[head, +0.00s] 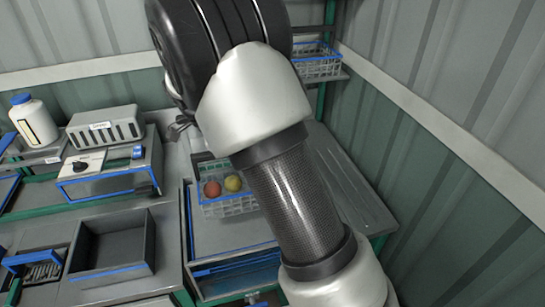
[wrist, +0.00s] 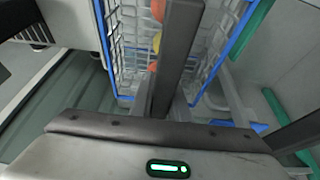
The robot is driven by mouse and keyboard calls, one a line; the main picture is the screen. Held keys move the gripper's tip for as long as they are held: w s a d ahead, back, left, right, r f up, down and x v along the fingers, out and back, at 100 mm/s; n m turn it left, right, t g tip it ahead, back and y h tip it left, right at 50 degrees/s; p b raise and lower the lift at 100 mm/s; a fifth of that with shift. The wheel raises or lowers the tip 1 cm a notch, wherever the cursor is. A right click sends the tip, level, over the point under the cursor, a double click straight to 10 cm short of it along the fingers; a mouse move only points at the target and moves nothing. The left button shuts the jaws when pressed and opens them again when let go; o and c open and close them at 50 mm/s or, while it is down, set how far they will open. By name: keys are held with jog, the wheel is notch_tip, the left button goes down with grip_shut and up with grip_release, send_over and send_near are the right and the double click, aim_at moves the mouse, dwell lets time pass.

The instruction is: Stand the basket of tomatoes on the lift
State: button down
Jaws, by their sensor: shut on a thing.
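The basket of tomatoes (head: 231,209) is a white wire basket with a blue rim. In the head view it is left of my arm and partly hidden by it, above a grey blue-edged platform (head: 215,242). A red tomato (head: 212,188) and a yellow one (head: 233,183) show in it. In the wrist view the basket's wire wall (wrist: 128,50) is close in front of my gripper (wrist: 174,85), which is shut on the basket. My arm hides the grip in the head view. I cannot tell whether the basket touches the platform, or which surface is the lift.
Another wire basket (head: 318,66) is on a shelf at the back right. On the left bench are a grey open bin (head: 112,250), a slotted grey box (head: 103,128) and a white bottle (head: 33,122) with a blue cap. A corrugated wall closes the right side.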

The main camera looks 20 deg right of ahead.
aim_at(227, 185)
jog(key=a, duration=0.1)
jog(key=a+r, duration=0.1)
jog(key=a, duration=0.1)
jog(key=shift+s, duration=0.2)
jog(key=shift+a, duration=0.35)
jog(key=shift+f+b, duration=2.3)
jog(key=shift+f, duration=1.55)
jog(key=shift+f+b, duration=0.55)
jog(key=shift+f, duration=0.05)
jog(key=c, duration=1.6)
grip_release()
jog(key=shift+s, duration=0.1)
jog(key=shift+c, duration=1.6)
